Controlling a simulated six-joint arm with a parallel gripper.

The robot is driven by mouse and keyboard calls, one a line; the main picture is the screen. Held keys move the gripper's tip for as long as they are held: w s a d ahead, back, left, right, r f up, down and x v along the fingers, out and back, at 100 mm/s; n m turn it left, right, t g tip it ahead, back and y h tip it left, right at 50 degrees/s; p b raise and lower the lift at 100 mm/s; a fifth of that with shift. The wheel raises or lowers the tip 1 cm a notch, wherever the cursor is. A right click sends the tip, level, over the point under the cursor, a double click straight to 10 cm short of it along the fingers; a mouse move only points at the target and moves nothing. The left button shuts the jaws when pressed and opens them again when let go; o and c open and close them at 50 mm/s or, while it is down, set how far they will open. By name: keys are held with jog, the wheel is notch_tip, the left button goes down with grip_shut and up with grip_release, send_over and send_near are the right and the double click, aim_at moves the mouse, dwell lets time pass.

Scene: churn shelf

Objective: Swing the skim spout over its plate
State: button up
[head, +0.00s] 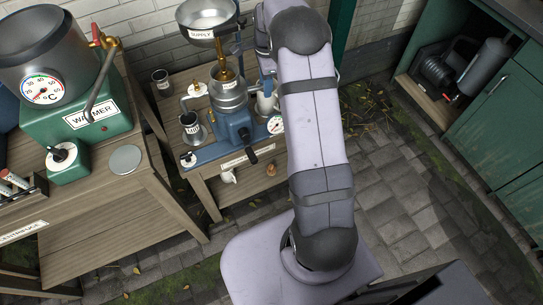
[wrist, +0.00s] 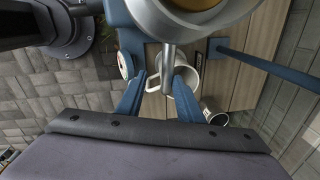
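In the wrist view a short metal spout (wrist: 168,68) points down from the round bowl of the separator (wrist: 205,18). I cannot read a label that tells whether it is the skim spout. My gripper (wrist: 160,84) is open, with its blue fingers on either side of this spout and gaps visible. A white mug (wrist: 186,72) stands below and behind it. My arm covers most of the gripper there. No plate is clearly identifiable.
A supply bowl (head: 208,18) hangs above the separator. A crank handle (head: 251,159) and gauge (head: 275,125) are at its front. A dark cup (head: 161,78) stands behind left; the green warmer (head: 88,118) is on the left bench. The paved floor at right is clear.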

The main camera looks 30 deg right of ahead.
jog(key=s+a+m+b, duration=0.3)
jog(key=s+m+b, duration=0.2)
notch_tip(320, 180, up, 7)
jog(key=s, duration=0.1)
jog(key=s+a+f+n, duration=0.2)
jog(key=s+f+n, duration=0.5)
jog(key=n, duration=1.2)
jog(key=s+a+n+g+p, duration=0.2)
jog(key=s+a+n+p, duration=0.2)
jog(key=s, duration=0.7)
jog(key=shift+s+a+n, duration=0.2)
jog(key=shift+a+n, duration=0.1)
jog(key=shift+a, duration=0.05)
jog(key=shift+f, duration=0.15)
